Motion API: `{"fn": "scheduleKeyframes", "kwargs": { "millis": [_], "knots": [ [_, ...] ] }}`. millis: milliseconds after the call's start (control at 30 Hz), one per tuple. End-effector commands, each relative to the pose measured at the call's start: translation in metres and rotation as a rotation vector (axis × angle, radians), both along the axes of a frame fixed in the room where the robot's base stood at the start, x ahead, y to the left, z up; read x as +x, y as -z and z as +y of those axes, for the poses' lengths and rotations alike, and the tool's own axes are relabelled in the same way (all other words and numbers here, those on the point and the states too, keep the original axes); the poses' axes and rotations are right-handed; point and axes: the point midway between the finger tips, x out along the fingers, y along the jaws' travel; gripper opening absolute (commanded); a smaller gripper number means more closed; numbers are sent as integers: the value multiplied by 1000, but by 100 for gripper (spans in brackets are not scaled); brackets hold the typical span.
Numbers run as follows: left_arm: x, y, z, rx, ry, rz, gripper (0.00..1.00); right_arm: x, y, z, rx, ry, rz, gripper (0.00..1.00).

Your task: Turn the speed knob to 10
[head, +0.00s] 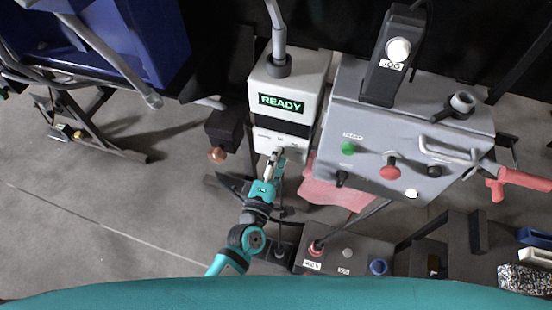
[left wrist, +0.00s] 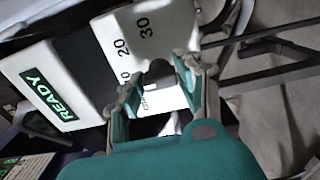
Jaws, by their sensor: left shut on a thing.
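The white control box (head: 290,85) stands at the upper middle of the head view, with a green READY display (head: 281,104). It also fills the upper left of the left wrist view (left wrist: 177,25), where marks 20 and 30 show and a further mark is partly covered by a finger. My left gripper (head: 275,155) is at the lower front of this box. In the left wrist view its two fingers (left wrist: 158,75) are closed around the dark speed knob (left wrist: 158,70). The knob's pointer cannot be made out. My right gripper is not in view.
A grey panel (head: 365,115) with a green button (head: 348,149), red button (head: 390,172) and black knob (head: 342,178) stands right of the box. A dark box with a copper knob (head: 217,155) is at left.

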Motion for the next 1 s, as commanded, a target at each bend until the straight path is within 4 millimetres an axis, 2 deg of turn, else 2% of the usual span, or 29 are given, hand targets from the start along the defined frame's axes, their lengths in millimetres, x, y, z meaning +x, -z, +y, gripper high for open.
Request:
{"fn": "scheduleKeyframes", "kwargs": {
  "millis": [300,333,500,800,867,1000],
  "knots": [
    [-1,1,0,-4,0,4,3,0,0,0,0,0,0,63],
    [-1,1,0,-4,0,4,39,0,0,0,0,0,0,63],
    [0,1,0,-2,0,3,58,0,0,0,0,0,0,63],
    [-3,1,1,-1,0,3,58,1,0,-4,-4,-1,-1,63],
    [-8,1,3,-1,0,3,58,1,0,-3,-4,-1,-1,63],
    [-31,2,10,1,1,5,58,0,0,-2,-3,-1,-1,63]
  ]
}}
